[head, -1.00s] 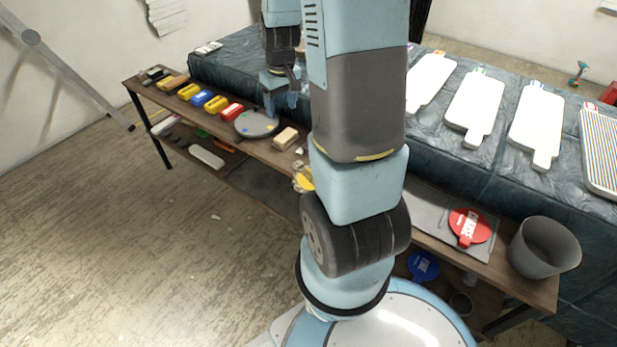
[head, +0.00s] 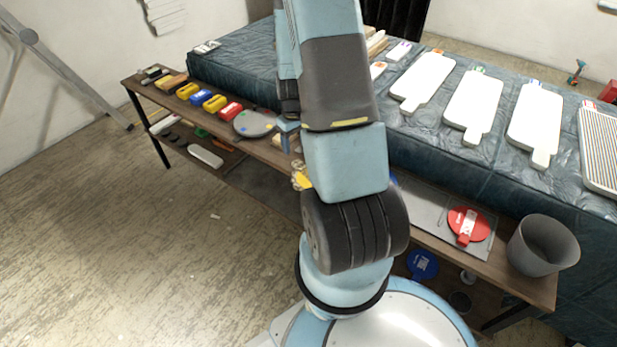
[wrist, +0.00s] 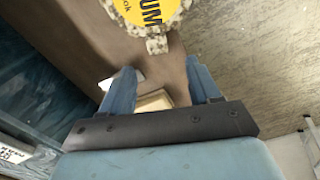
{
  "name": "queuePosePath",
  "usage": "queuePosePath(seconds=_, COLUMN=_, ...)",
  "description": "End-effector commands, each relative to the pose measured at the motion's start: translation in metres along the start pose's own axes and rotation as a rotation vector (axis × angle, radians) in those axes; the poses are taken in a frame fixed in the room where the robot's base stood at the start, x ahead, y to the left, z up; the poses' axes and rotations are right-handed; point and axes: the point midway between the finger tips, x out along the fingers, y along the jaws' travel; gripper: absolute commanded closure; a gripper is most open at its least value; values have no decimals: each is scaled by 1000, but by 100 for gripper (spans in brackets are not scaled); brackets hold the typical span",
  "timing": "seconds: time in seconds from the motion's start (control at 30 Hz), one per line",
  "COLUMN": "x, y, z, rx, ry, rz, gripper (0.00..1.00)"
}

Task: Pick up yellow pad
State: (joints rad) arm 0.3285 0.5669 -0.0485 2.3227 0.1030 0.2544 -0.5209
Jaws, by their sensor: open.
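A round yellow pad (wrist: 143,12) with dark lettering and a speckled rim and stub shows at the top of the wrist view, cut off by the edge. In the head view, a yellow piece (head: 303,181) shows at the shelf's front edge, partly behind my arm. Two yellow blocks (head: 188,91) (head: 215,103) lie in the row on the left of the shelf. My gripper (wrist: 160,66) is open and empty, above the wooden shelf. A cream block (wrist: 154,101) shows between its fingers, below them. In the head view my arm mostly hides the gripper.
The narrow wooden shelf (head: 265,153) also bears a grey disc (head: 255,123), a red block (head: 230,111), a red paddle (head: 468,226) and a grey bin (head: 543,246). Behind it stands a blue-covered table (head: 420,140) with white boards.

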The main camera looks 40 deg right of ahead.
Motion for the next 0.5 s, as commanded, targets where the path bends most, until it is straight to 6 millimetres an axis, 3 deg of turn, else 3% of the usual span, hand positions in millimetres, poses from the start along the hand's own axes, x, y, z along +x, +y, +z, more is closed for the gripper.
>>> queuePosePath(seconds=0.2, x=24, y=0, z=0, rx=1, ry=-1, rz=-1, gripper=38)
queuePosePath(seconds=0.5, x=38, y=1, z=-1, rx=0, ry=0, rz=0, gripper=38)
